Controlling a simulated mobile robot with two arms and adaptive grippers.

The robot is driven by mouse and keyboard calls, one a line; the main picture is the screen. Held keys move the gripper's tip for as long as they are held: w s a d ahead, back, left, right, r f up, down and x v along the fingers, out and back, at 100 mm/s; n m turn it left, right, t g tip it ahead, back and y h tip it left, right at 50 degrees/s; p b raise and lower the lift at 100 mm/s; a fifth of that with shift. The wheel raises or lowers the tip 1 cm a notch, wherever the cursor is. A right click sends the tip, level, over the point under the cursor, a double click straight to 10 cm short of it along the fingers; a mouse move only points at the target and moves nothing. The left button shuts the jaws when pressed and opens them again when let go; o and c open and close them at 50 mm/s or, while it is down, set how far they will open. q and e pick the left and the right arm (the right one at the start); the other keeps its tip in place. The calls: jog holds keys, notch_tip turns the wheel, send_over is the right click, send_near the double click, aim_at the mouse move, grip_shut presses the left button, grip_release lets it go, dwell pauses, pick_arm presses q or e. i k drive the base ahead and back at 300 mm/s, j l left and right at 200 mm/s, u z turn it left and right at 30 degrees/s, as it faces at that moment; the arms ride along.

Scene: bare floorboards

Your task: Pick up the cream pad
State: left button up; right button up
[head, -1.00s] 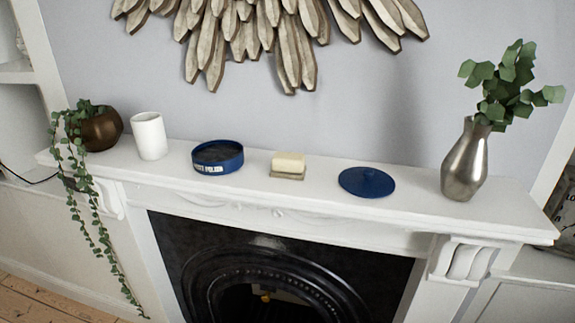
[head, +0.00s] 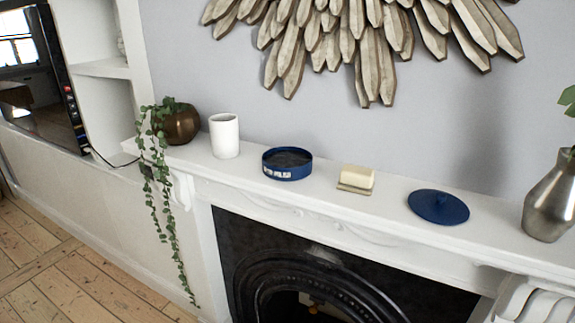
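The cream pad (head: 358,177) is a small pale block on the white mantel shelf, in the right-middle of the head view. It rests on a thin grey-beige base (head: 354,189). A round blue tin (head: 287,172) with white lettering and a dark inside stands open to its left. Neither of my grippers shows in the head view.
A white cup (head: 225,136) and a bronze pot (head: 177,125) with a trailing plant stand at the shelf's left. A silver vase (head: 551,203) stands at the right. The mantel shelf (head: 396,200) has a fireplace below. Wooden wall decor (head: 372,50) hangs above.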

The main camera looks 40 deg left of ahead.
aim_at(353, 178)
jog(key=k+j+z, duration=0.15)
jog(key=j, duration=0.25)
jog(key=j+z, duration=0.1)
jog(key=j, duration=0.3)
jog(key=k+j+z, duration=0.15)
jog(key=j, duration=0.25)
